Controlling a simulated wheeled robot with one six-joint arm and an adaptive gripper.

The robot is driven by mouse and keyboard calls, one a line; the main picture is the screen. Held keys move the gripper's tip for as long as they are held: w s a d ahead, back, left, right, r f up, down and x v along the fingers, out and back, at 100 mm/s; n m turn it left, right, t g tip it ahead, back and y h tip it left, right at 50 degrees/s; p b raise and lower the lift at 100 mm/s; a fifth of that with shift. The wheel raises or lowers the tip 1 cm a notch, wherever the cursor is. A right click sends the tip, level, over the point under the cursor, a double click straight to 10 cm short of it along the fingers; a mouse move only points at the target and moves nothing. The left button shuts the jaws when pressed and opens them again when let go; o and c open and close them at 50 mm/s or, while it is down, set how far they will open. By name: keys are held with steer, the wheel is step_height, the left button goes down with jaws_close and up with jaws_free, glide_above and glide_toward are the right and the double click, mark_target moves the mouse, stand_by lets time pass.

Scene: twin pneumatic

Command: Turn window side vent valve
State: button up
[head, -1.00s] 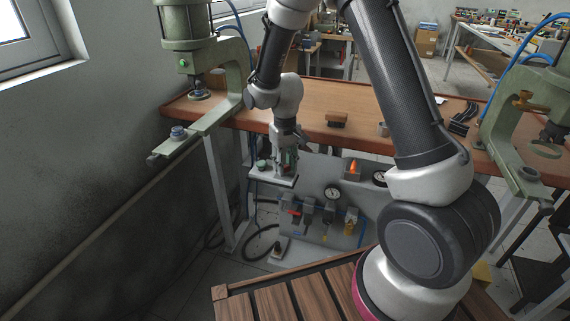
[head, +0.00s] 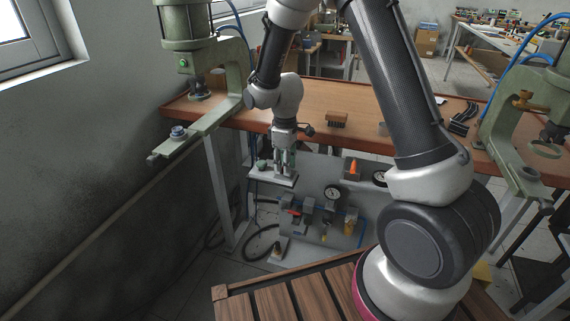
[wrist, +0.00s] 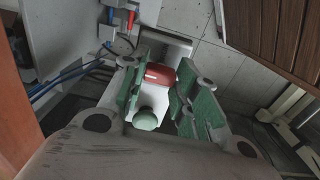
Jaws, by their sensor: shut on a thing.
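A short red handle (wrist: 160,75) sits on a pale shelf-like plate (wrist: 150,101) in the wrist view. A round green button (wrist: 146,119) stands beside it. In the head view my gripper (head: 285,168) points down at the same pale plate (head: 271,176), in front of the workbench on the window side. The green button (head: 262,165) shows left of the fingers there. The red handle is hidden in the head view. I cannot tell its exact turn angle from there.
A grey panel (head: 325,228) with gauges, a red lever (head: 293,212) and hoses stands below the bench (head: 365,130). Green presses stand left (head: 235,80) and right (head: 505,115). A slatted wooden platform (head: 275,303) lies in front.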

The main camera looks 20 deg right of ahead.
stand_by(0.3)
steer(key=o, duration=1)
steer(key=shift+r, duration=0.1)
step_height(320, 180, up, 12)
steer(key=shift+f, duration=0.1)
